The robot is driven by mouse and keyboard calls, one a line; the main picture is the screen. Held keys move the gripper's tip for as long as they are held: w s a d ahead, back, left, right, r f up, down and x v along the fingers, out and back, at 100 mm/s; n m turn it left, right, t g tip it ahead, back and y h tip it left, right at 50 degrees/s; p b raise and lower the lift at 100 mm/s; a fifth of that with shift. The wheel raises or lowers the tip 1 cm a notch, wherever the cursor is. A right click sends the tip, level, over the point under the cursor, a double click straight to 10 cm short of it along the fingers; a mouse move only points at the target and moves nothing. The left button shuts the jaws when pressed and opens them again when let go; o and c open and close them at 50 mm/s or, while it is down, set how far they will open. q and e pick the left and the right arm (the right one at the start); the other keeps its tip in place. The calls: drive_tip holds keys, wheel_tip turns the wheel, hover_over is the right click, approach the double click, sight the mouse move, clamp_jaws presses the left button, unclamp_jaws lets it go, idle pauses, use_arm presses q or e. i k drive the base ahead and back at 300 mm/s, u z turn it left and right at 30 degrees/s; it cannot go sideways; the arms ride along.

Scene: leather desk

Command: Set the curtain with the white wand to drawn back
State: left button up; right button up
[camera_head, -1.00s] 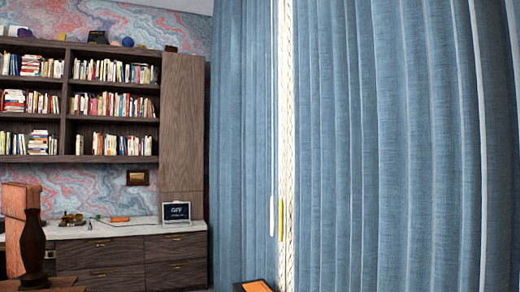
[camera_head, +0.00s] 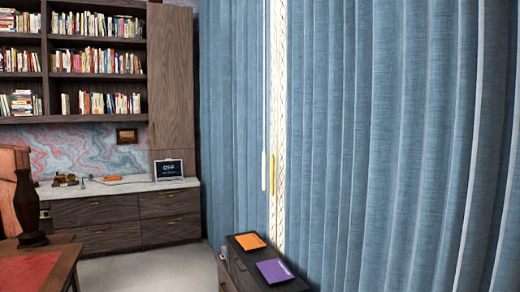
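Blue pleated curtains hang down the right side of the view. The white wand (camera_head: 264,172) is thin and hangs at the inner edge of the left curtain (camera_head: 232,120). That curtain is spread in folds from the tall cabinet to a narrow bright gap (camera_head: 279,90). A yellow wand (camera_head: 272,176) hangs beside the white one, at the gap. The right curtain (camera_head: 390,140) is spread in folds from the gap to the right edge of the picture. Neither of my grippers shows.
A low dark cabinet (camera_head: 238,272) with an orange book (camera_head: 250,241) and a purple book (camera_head: 274,271) stands in front of the curtains. A desk with a red leather top (camera_head: 28,270) is at the lower left. Bare floor (camera_head: 150,268) lies between. Drawers (camera_head: 95,223) and bookshelves line the back.

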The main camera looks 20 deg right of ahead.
sight(239, 50)
drive_tip(key=u, duration=0.15)
drive_tip(key=i, duration=2.4)
drive_tip(key=z, duration=0.55)
drive_tip(key=i, duration=1.25)
drive_tip(key=z, duration=0.35)
